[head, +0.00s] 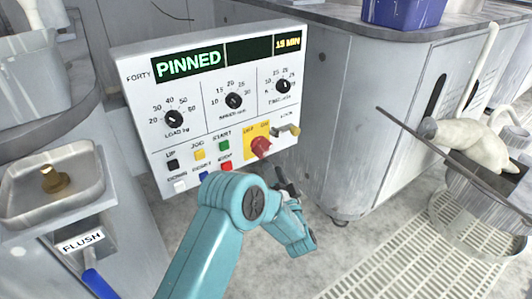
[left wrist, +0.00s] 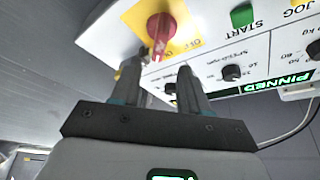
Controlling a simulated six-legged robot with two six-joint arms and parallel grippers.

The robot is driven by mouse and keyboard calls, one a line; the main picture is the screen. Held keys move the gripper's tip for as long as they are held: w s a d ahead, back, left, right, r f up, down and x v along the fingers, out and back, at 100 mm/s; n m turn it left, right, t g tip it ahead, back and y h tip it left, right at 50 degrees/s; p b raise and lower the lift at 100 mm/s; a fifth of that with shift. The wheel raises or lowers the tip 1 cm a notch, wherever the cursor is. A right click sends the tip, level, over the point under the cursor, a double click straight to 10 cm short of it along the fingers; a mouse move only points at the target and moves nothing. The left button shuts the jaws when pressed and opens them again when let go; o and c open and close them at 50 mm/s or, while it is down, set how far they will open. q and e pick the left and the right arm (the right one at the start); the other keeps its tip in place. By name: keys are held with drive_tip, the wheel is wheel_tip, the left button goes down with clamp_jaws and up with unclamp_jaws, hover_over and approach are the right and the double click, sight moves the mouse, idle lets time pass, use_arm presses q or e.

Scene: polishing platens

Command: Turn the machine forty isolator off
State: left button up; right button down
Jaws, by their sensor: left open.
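The machine forty panel (head: 215,100) shows FORTY beside a lit PINNED display. Its isolator is a red rotary knob (head: 261,147) on a yellow plate at the panel's lower right, with OFF marked on the plate. I cannot tell for sure which mark the knob points to. In the left wrist view the red knob (left wrist: 160,28) is just beyond the fingertips. My left gripper (head: 284,184) is open and empty, below the knob in the head view and apart from it. The left wrist view shows its two fingers (left wrist: 160,78) spread. My right gripper is not in view.
Coloured push buttons (head: 199,155) and dials (head: 233,100) sit close to the isolator. A small brass-coloured piece (head: 293,130) juts out right of it. A steel tray (head: 55,187) is at left, a wire basket (head: 480,215) at right. Floor grating (head: 385,265) is clear.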

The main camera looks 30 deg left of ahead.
sight(266, 152)
use_arm(q)
drive_tip(key=b+x, duration=0.1)
drive_tip(key=x, duration=0.7)
drive_tip(key=shift+f+b, duration=0.15)
drive_tip(key=shift+b, duration=0.2)
drive_tip(key=shift+w+a+r, duration=0.2)
drive_tip(key=shift+a, duration=0.15)
clamp_jaws()
